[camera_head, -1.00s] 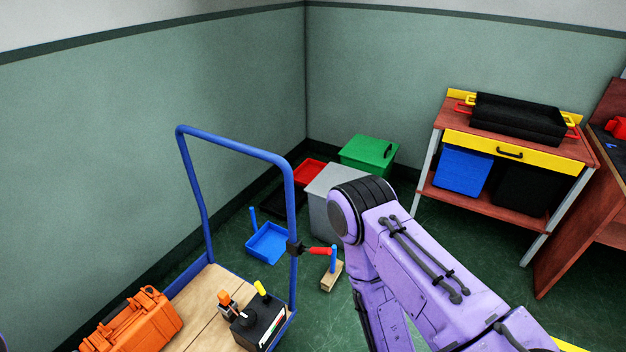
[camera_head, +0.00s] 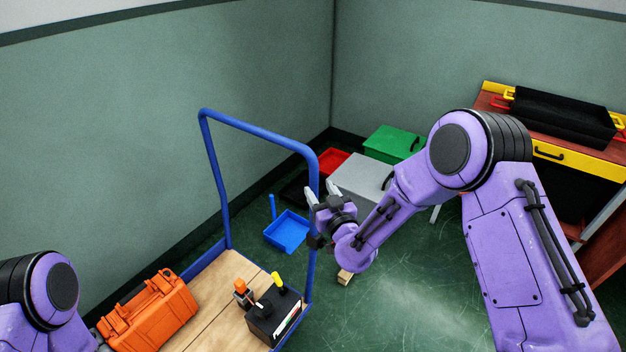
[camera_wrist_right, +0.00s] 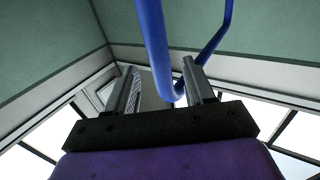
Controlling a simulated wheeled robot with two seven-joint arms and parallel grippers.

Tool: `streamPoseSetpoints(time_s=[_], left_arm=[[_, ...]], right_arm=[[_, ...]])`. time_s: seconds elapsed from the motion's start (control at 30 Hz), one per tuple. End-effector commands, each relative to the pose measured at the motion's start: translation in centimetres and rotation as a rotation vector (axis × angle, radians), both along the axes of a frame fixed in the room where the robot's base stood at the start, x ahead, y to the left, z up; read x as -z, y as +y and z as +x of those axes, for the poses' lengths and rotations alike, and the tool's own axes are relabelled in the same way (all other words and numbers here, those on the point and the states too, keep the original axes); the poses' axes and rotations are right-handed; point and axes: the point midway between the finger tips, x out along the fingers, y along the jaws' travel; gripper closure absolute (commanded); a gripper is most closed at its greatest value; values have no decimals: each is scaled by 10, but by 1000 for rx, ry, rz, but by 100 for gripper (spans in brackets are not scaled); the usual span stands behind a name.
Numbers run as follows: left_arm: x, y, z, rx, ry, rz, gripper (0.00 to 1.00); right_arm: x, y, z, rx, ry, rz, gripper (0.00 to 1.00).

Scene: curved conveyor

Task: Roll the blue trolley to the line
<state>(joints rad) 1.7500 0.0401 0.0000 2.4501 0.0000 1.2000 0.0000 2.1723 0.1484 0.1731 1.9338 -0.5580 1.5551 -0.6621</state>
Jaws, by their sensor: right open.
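The blue trolley (camera_head: 262,137) stands at left centre, its tall tubular handle upright over a wooden deck (camera_head: 218,294). My right gripper (camera_head: 321,197) is open at the right post of the handle. In the right wrist view the blue handle tube (camera_wrist_right: 154,45) passes between the spread fingers (camera_wrist_right: 161,88); I cannot tell whether they touch it. My left arm (camera_head: 40,295) shows at the lower left, with its gripper out of view. No floor line shows now.
An orange case (camera_head: 150,310) and a black box with tools (camera_head: 274,318) lie on the deck. Beyond are a blue dustpan (camera_head: 287,232), grey bin (camera_head: 357,176), green bin (camera_head: 395,142) and red tray (camera_head: 331,160). A workbench (camera_head: 580,160) stands right. Walls close off the back and left.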

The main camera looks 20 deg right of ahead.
Motion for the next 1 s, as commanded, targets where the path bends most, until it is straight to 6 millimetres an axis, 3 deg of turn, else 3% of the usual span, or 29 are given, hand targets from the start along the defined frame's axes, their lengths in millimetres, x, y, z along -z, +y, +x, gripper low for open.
streamPoseSetpoints(time_s=[0.1, 0.27, 0.6, 0.77, 1.0], left_arm=[[-5, 0, 0, 0, 0, 0, 49], [-7, 0, 0, 0, 0, 0, 49], [-6, 0, 0, 0, 0, 0, 49], [-6, 0, 0, 0, 0, 0, 49], [-5, 0, 0, 0, 0, 0, 49]], right_arm=[[-1, 1, 26, 3, 0, 3, 47], [0, 3, 49, 3, 2, 2, 47], [2, 3, 56, 2, 5, 2, 47], [2, 3, 56, 2, 5, 2, 99], [2, 2, 57, 3, 4, 2, 100]])
